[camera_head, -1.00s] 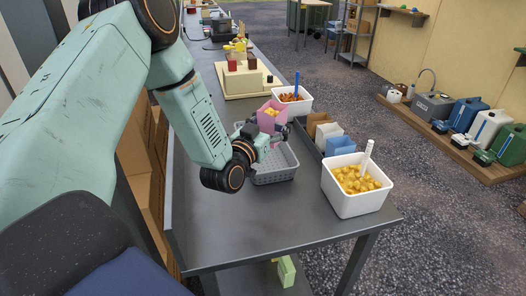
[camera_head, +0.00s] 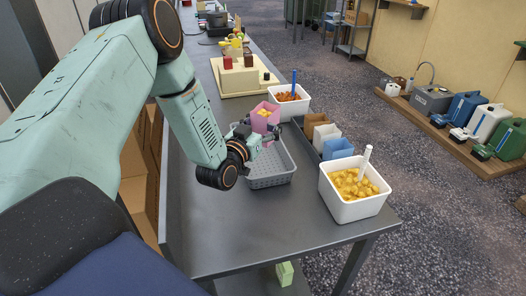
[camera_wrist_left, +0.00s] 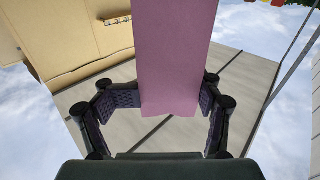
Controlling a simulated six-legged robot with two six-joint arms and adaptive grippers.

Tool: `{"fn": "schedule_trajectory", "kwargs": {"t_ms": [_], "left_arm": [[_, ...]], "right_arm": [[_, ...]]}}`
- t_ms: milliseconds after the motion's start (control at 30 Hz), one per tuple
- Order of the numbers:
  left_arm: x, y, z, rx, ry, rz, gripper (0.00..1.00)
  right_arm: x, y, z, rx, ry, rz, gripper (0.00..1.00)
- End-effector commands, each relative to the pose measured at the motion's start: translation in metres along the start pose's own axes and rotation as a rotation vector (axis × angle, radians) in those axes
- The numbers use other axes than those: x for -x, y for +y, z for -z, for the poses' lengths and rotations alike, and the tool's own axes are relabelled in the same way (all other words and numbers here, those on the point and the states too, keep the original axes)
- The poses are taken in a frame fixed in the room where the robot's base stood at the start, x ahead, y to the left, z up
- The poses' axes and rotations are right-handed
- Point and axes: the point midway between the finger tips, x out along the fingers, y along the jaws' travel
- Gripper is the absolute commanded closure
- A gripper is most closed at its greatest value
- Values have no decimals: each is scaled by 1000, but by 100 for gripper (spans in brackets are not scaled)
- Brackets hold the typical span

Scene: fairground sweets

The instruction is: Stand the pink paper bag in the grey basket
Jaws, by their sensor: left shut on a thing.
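The pink paper bag (camera_head: 264,117), with yellow sweets at its open top, is in my left gripper (camera_head: 267,138) in the head view. The gripper is shut on the bag's lower part. The bag looks close to upright, over the far part of the grey basket (camera_head: 272,182). The gripper and bag hide part of the basket, and I cannot tell how high the bag's base is. In the left wrist view, the bag (camera_wrist_left: 174,55) stands between the fingers of the gripper (camera_wrist_left: 170,103). My right gripper is not in view.
A white tub (camera_head: 350,207) of yellow sweets stands right of the basket; another white tub (camera_head: 290,108) stands behind it. A dark tray with brown, white and blue bags (camera_head: 338,148) is close on the right. The near tabletop (camera_head: 240,230) is clear.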

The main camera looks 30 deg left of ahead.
Motion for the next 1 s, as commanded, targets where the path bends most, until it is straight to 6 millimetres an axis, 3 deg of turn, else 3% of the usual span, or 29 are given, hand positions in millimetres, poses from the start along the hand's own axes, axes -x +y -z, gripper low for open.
{"fn": "schedule_trajectory", "kwargs": {"t_ms": [33,300,1000], "left_arm": [[0,0,-12,0,-1,0,54],[1,-2,-48,-1,-1,0,54],[2,-3,-94,-1,1,0,54]], "right_arm": [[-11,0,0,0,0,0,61],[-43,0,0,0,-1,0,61],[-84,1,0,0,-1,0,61]]}}
